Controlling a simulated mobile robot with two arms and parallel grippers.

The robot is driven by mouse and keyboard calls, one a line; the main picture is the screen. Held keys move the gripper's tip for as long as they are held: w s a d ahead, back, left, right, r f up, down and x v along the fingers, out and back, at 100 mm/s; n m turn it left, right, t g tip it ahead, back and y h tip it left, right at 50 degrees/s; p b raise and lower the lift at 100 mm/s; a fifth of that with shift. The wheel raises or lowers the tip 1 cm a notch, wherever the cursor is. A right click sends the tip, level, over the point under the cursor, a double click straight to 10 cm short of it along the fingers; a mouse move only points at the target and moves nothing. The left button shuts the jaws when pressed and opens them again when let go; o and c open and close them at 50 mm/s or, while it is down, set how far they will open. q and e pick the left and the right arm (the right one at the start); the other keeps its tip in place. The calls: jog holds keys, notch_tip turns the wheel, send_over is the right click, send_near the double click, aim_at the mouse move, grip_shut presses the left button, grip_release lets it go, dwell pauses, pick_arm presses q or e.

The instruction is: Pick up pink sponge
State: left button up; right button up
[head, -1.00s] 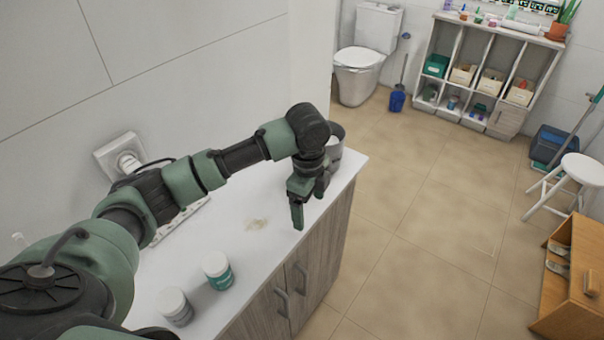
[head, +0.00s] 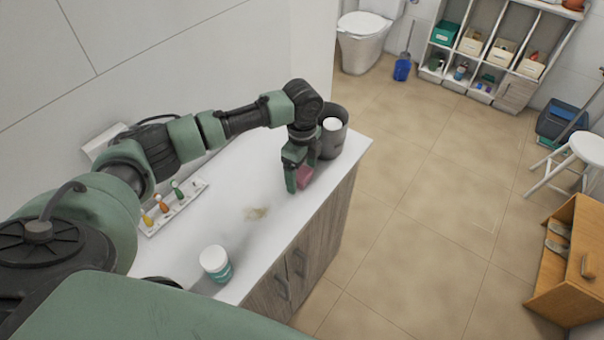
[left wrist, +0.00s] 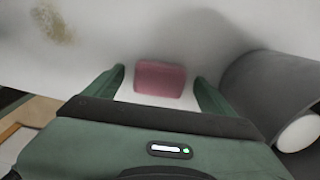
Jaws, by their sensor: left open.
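The pink sponge (head: 305,177) is a small pink block on the white counter near its right end. In the head view it is partly hidden behind my left gripper (head: 298,180). In the left wrist view the pink sponge (left wrist: 160,79) lies between the two green fingertips of my left gripper (left wrist: 160,85), with white surface showing on both sides of it. My left gripper is open and points down at the sponge, with nothing held. My right gripper is not in view.
A brownish stain (head: 256,213) marks the white counter (head: 240,175). A white-capped jar (head: 216,263) and a tray of small bottles (head: 152,228) stand nearer.

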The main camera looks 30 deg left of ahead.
aim_at(302, 173)
pick_arm(q)
jog(key=c, duration=1.4)
jog(key=shift+c, duration=0.2)
jog(key=shift+r, duration=0.1)
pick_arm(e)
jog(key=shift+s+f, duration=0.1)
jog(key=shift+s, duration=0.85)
pick_arm(q)
jog(key=shift+r, duration=0.35)
notch_tip(302, 173, up, 19)
jog(key=b, duration=0.3)
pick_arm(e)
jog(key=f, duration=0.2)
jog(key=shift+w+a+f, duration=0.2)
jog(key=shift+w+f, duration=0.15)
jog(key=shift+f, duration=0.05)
pick_arm(q)
jog(key=shift+r, duration=0.1)
